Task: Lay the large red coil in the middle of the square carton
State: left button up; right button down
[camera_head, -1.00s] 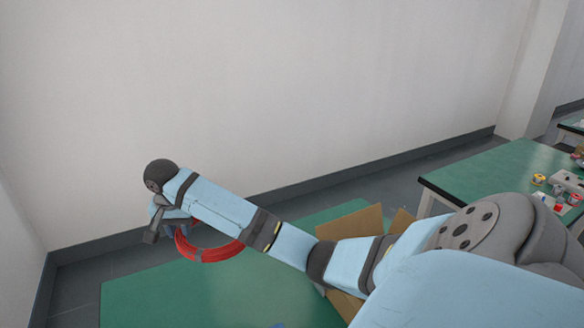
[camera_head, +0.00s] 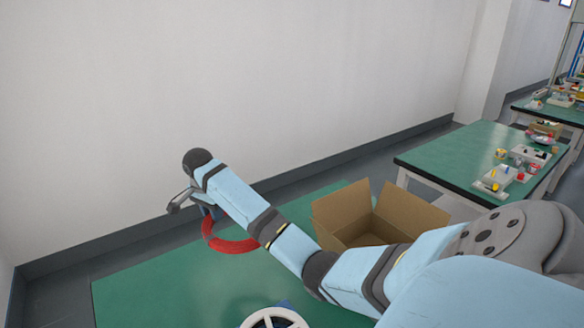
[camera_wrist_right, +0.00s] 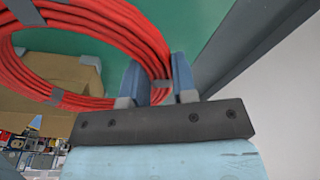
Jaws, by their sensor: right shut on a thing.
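The large red coil (camera_head: 232,245) hangs from my right gripper (camera_head: 208,212), above the green table at the left. In the right wrist view, the red coil (camera_wrist_right: 110,25) has grey ties, and the two blue fingers of the right gripper (camera_wrist_right: 160,82) are shut on its rim. The square carton (camera_head: 345,210) stands open, flaps spread, to the right of the coil, partly behind my right arm. The coil is apart from the carton. Brown cardboard (camera_wrist_right: 62,68) shows through the coil in the right wrist view. My left gripper is not in view.
The green table (camera_head: 160,285) is bare at the left. A white spoked reel (camera_head: 274,319) is at the bottom edge. Another green table (camera_head: 455,155) with small parts stands at the right. A wall runs behind.

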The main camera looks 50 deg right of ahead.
aim_at(226, 268)
jog(key=shift+s+d+f, duration=0.1)
jog(key=shift+d+f, duration=0.15)
jog(key=shift+f, duration=0.3)
notch_tip(226, 268, down, 20)
jog(key=shift+r+b, duration=0.25)
jog(key=shift+b, duration=0.55)
jog(key=c, duration=1)
grip_release()
jog(key=shift+f, duration=0.1)
jog(key=shift+o, duration=0.4)
